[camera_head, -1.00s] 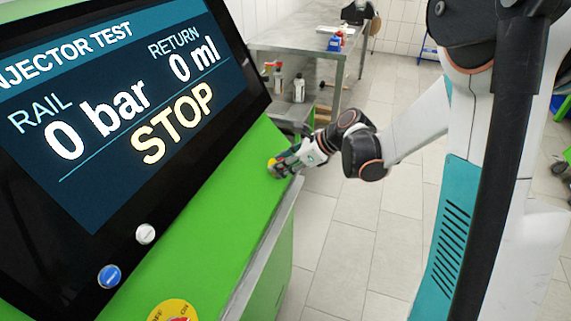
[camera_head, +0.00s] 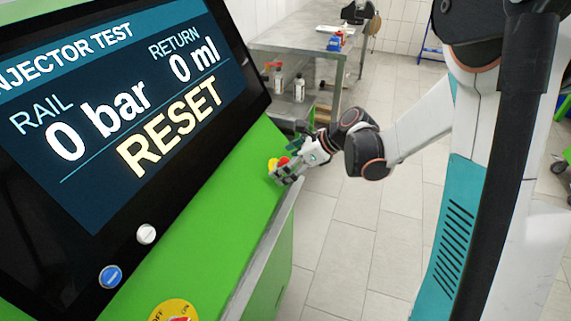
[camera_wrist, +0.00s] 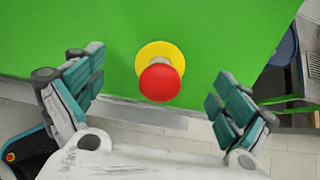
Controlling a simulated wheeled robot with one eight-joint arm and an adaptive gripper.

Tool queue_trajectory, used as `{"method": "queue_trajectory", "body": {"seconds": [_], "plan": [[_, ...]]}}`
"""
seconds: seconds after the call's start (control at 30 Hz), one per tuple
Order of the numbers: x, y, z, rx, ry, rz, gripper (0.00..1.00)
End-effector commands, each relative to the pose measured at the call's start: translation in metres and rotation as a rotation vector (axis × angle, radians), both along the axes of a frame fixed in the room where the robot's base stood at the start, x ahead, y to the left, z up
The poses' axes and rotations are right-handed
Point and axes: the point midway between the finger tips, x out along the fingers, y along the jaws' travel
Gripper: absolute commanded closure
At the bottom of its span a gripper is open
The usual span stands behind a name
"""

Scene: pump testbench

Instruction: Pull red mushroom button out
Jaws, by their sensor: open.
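The red mushroom button (camera_wrist: 160,82) stands on a yellow round plate (camera_wrist: 159,50) on the green panel, in the middle of the wrist view. In the head view the button (camera_head: 283,161) shows small beside its yellow plate (camera_head: 272,164), at the far end of the green panel. My gripper (camera_wrist: 164,95) is open, with one finger to the left and one to the right of the button, both apart from it. In the head view my gripper (camera_head: 284,172) is right at the button. The screen (camera_head: 120,100) reads RESET, 0 bar and 0 ml.
A metal table (camera_head: 300,42) with bottles stands behind. The tiled floor right of the bench is clear.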

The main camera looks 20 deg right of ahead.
Motion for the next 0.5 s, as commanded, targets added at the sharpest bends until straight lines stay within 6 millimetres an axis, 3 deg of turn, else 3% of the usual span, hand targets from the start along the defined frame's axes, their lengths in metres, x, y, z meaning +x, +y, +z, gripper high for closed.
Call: {"method": "queue_trajectory", "body": {"seconds": [0.5], "plan": [[-0.0017, -0.0026, 0.0034, 0.0, 0.0, -0.001, 0.0]]}}
